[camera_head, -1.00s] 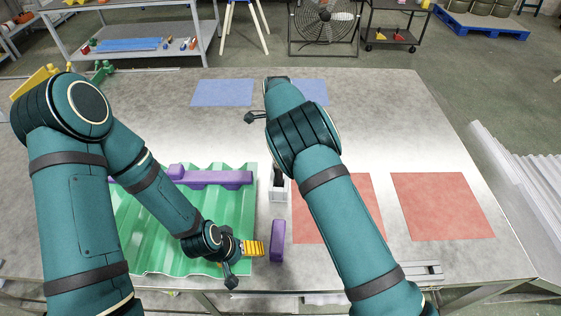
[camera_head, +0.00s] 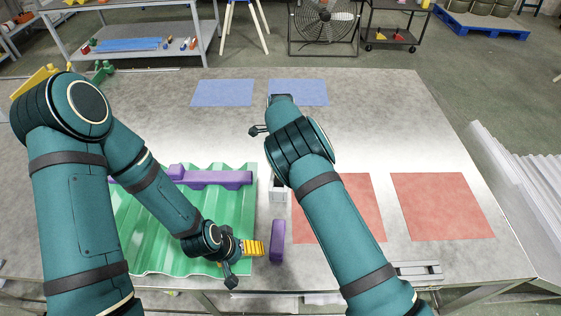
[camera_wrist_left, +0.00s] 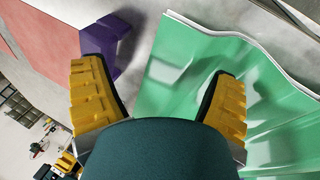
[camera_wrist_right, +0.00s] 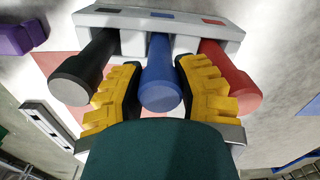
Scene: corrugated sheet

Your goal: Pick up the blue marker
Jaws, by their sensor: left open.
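The blue marker (camera_wrist_right: 160,80) stands in a white holder (camera_wrist_right: 130,42) between a black marker (camera_wrist_right: 85,68) and a red marker (camera_wrist_right: 229,75). My right gripper (camera_wrist_right: 160,62) has one finger on each side of the blue marker, close to it. I cannot tell whether the fingers press on it. In the head view the holder (camera_head: 278,196) is partly hidden by my right arm, which also hides that gripper. My left gripper (camera_head: 252,248) is open and empty above the edge of the green corrugated sheet (camera_head: 150,255). Its spread fingers also show in the left wrist view (camera_wrist_left: 160,85).
A purple block (camera_head: 277,242) stands right of the left gripper. A long purple piece (camera_head: 215,178) lies on the green sheet. Two red mats (camera_head: 442,205) lie at right, two blue mats (camera_head: 222,93) at the back. A grey slotted piece (camera_head: 416,269) lies near the front edge.

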